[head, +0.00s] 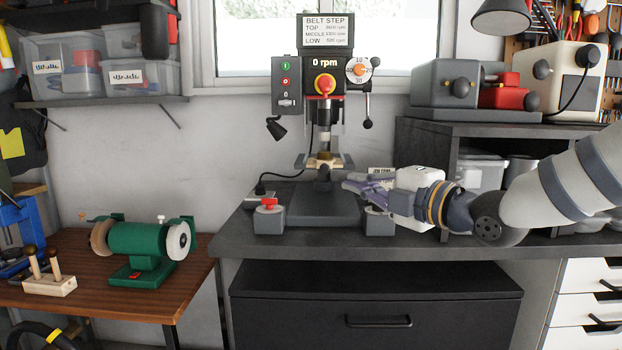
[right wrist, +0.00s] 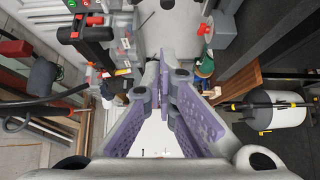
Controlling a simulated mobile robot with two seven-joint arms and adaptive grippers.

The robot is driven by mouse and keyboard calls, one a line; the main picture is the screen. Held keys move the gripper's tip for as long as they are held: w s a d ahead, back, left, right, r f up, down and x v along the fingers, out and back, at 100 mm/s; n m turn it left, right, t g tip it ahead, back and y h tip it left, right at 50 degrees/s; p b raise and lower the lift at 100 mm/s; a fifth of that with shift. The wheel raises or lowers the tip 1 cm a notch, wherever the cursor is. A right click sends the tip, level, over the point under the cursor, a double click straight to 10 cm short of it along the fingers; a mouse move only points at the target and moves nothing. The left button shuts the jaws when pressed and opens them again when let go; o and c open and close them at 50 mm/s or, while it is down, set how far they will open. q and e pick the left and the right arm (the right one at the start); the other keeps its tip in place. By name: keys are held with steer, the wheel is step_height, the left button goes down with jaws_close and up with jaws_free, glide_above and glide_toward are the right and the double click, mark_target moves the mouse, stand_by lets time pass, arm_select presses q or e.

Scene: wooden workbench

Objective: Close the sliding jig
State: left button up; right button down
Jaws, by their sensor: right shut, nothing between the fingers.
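The sliding jig appears to be the pair of grey blocks by the drill press foot in the head view. The left block (head: 269,219) has a red knob on top. The right block (head: 378,223) stands apart from it, across the dark base plate (head: 322,207), and its top is partly hidden by my right gripper. My right gripper (head: 347,183) comes in from the right, pointing left, just above and behind the right block. Its purple fingers are together and empty; they also show in the right wrist view (right wrist: 161,75). Whether it touches the block cannot be told. My left gripper is not in view.
The drill press (head: 323,65) rises behind the base plate, reading 0 rpm. A green bench grinder (head: 140,240) stands on the wooden bench at left. A grey machine (head: 445,83) sits on the shelf unit at right. The dark worktop (head: 235,240) is clear at its front left.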

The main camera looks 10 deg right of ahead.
mark_target(327, 171)
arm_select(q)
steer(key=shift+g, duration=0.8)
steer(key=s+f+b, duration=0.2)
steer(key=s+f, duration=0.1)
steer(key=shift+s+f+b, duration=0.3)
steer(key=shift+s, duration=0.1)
arm_select(e)
steer(key=d+x, duration=0.1)
steer(key=x, duration=0.7)
steer(key=w+d+x, duration=0.1)
steer(key=x, duration=0.3)
steer(key=shift+w+d+f, duration=0.1)
steer(key=shift+d+f, duration=0.15)
steer(key=shift+f, duration=0.05)
